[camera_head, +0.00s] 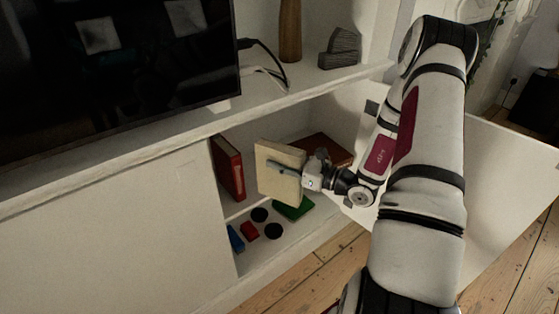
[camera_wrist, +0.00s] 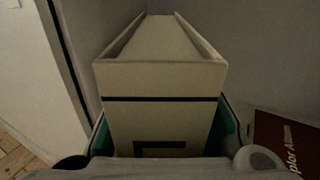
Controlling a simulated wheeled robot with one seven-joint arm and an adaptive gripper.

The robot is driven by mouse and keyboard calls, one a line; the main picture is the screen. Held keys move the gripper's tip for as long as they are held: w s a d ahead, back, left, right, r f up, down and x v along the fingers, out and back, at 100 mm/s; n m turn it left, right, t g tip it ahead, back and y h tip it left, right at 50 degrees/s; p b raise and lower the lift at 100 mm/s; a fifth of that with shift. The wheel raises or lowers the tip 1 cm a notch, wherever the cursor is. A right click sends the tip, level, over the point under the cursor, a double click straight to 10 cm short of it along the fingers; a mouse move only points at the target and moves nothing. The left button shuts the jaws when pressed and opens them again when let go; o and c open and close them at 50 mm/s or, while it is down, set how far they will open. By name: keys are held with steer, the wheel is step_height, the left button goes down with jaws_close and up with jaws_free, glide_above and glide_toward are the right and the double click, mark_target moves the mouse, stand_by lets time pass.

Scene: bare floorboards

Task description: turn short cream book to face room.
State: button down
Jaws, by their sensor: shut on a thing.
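The short cream book (camera_head: 279,172) is upright at the opening of the cabinet in the head view. My gripper (camera_head: 283,168) is shut on it, with one finger lying across its pale cover. In the wrist view the cream book (camera_wrist: 160,80) stands between the teal-lined fingers of my gripper (camera_wrist: 165,135). Its spine, with dark lines, faces the wrist camera. The lower part of the spine is hidden by my gripper. I cannot tell whether the book touches the shelf beneath.
A red book (camera_head: 228,167) stands left of the cream book. A brown album (camera_head: 328,148) lies behind my gripper. Below are a green item (camera_head: 293,209), a blue block (camera_head: 236,238), a red block (camera_head: 249,230) and black discs (camera_head: 273,231). An open white door (camera_head: 510,190) is at right.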

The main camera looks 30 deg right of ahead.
steer(key=shift+r, duration=0.3)
steer(key=shift+m+t+h, duration=0.8)
steer(key=shift+m+h, duration=0.4)
steer(key=shift+h, duration=0.5)
steer(key=shift+w, duration=0.15)
steer(key=w+d+m+h, duration=0.2)
steer(key=w+d+h, duration=0.1)
steer(key=w, duration=1.2)
steer(key=shift+w+t+h+b, duration=0.15)
steer(key=shift+t+h+b, duration=0.15)
steer(key=shift+h+b, duration=0.1)
stand_by(1.7)
stand_by(0.5)
steer(key=shift+f, duration=0.25)
stand_by(0.6)
